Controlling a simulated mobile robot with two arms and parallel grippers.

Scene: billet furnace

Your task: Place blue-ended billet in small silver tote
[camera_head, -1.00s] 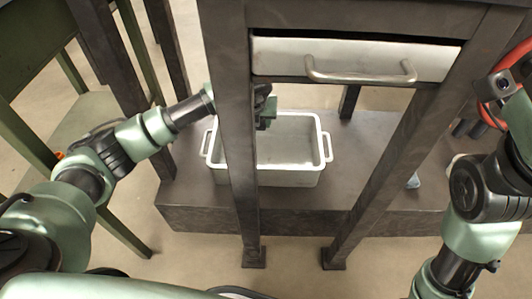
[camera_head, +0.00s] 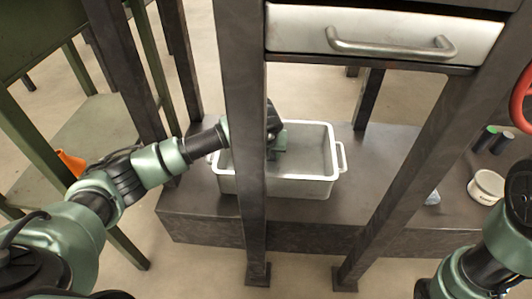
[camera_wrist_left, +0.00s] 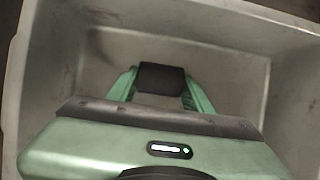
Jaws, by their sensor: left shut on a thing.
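The small silver tote (camera_head: 318,188) stands on the low dark platform, with a handle at each end. It also shows in the left wrist view (camera_wrist_left: 245,75), where its walls surround my left gripper (camera_wrist_left: 160,88). That gripper is shut on a dark, blocky billet (camera_wrist_left: 161,78) down inside the tote. No blue end shows, and I cannot tell whether the billet touches the floor. In the head view my left gripper (camera_head: 278,145) is over the tote's interior, partly hidden by a dark post. My right arm is at the lower right; its gripper is out of view.
Dark posts (camera_head: 242,130) stand in front of the tote, under a drawer with a metal handle (camera_head: 390,45). Dark cylinders with coloured ends (camera_head: 487,138) and a white round object (camera_head: 486,187) are at the right. An orange cone (camera_head: 70,162) is at the left.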

